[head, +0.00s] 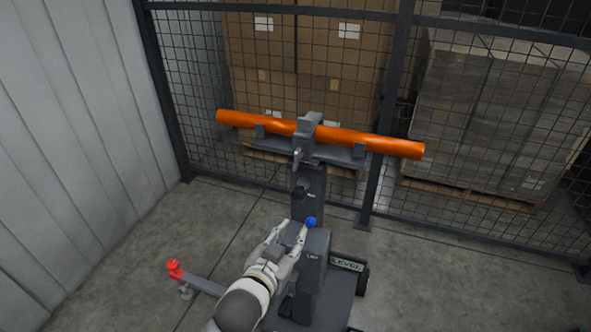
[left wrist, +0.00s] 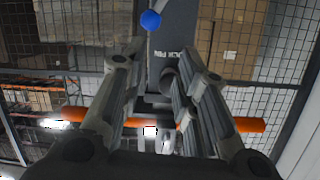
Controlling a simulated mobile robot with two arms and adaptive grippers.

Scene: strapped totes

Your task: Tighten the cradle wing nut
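An orange tube (head: 385,146) lies across the grey cradle (head: 335,155) on top of an upright stand; a grey clamp (head: 308,124) sits over its middle. A small light grey part (head: 297,158), seemingly the wing nut, hangs at the cradle's front; its shape is too small to be sure. My left gripper (head: 292,228) is open beside the stand's lower column, well below the cradle. In the left wrist view its fingers (left wrist: 161,48) are spread apart with nothing held; the tube (left wrist: 247,125) crosses behind them. My right gripper is not in view.
A blue ball knob (head: 311,222) is close to my left fingertips. The stand's base carries a LEVEL label (head: 347,264). A red-ended outrigger (head: 174,268) reaches left. A mesh fence (head: 480,130) stands behind, with boxes beyond. Floor is clear at left and right.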

